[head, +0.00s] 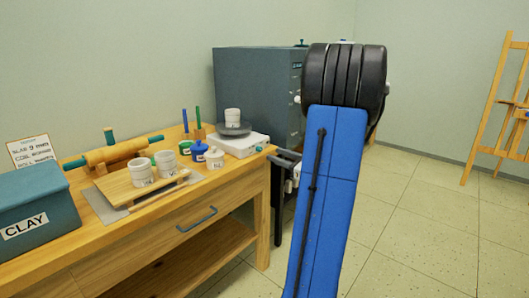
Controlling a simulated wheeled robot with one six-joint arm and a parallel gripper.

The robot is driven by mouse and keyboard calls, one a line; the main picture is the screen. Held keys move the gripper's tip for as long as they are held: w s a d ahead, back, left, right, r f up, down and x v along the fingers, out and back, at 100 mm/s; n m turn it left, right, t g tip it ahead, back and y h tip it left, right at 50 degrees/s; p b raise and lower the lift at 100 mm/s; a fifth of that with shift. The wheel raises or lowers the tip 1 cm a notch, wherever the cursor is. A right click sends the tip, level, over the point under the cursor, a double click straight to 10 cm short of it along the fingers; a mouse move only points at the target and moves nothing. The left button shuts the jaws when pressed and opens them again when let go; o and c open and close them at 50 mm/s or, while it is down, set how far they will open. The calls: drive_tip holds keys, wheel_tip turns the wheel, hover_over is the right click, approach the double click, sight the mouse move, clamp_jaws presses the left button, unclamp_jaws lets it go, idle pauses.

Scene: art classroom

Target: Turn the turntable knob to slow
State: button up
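The turntable (239,143) stands at the right end of the wooden bench. It has a white box base and a dark round plate, with a small white jar (232,116) on the plate. A small teal knob (259,149) shows on the base's right front side; its setting is too small to read. My gripper (275,158) is just right of the turntable, beyond the bench end, partly hidden by my blue arm. Its dark fingers point left toward the knob and seem apart from it. Their opening is unclear.
On the bench (85,232) are a teal clay box (35,212), a rolling pin (115,152), a wooden board (125,187) with white jars, and more jars near the turntable. A grey cabinet (250,85) stands behind. An easel (490,110) is far right; the floor between is clear.

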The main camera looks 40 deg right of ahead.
sight(261, 149)
drive_tip(key=shift+w+a, duration=0.15)
drive_tip(key=shift+w, duration=1.65)
drive_tip(key=shift+w+a, duration=0.15)
drive_tip(key=shift+w, duration=1.6)
drive_tip(key=shift+c, duration=0.3)
clamp_jaws()
